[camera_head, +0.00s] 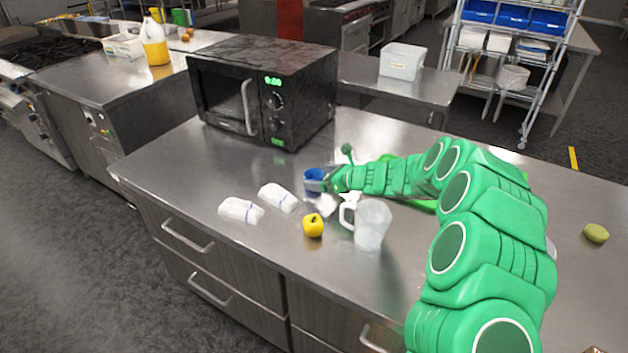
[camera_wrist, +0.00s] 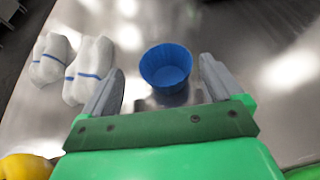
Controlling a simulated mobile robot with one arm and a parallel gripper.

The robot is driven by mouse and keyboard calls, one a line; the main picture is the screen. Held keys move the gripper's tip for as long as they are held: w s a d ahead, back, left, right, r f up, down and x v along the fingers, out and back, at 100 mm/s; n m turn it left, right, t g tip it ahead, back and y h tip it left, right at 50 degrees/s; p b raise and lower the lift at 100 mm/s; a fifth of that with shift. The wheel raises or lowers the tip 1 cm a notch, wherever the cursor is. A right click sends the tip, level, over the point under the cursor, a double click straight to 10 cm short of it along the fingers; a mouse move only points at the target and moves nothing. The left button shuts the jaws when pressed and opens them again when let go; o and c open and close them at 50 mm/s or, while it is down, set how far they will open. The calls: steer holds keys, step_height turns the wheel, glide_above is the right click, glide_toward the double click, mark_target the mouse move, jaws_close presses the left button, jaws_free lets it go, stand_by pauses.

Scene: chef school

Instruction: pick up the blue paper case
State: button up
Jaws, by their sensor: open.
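The blue paper case (camera_wrist: 166,68) is a small round cup on the steel counter. In the wrist view it shows between and slightly beyond the fingertips of my gripper (camera_wrist: 158,78). The gripper is open, with one grey finger on each side of the case and no clear contact. In the head view the blue case (camera_head: 313,179) is at the tip of my gripper (camera_head: 322,184), which partly covers it.
Two rolled white towels with blue stripes (camera_head: 241,210) (camera_head: 278,197) lie left of the case. A black microwave (camera_head: 300,90) stands behind. Counter beyond the case looks clear.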

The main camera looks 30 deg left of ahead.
mark_target(308, 175)
steer(key=shift+w+x, duration=0.2)
steer(key=shift+x, duration=1.1)
steer(key=shift+w+x, duration=0.2)
steer(key=shift+x, duration=1.15)
steer(key=shift+d, duration=0.1)
steer(key=c, duration=1)
steer(key=shift+r, duration=0.1)
step_height(308, 175, up, 4)
steer(key=shift+s+f, duration=0.1)
steer(key=shift+f, duration=0.05)
steer(key=shift+s+d+r, duration=1.5)
steer(key=shift+s+r, duration=0.05)
steer(key=shift+s, duration=0.2)
steer(key=shift+s+d+r, duration=1.5)
steer(key=shift+s+r, duration=0.05)
steer(key=shift+s, duration=0.2)
steer(key=shift+s+d+r, duration=1.5)
steer(key=shift+s+d, duration=0.05)
steer(key=shift+s, duration=0.15)
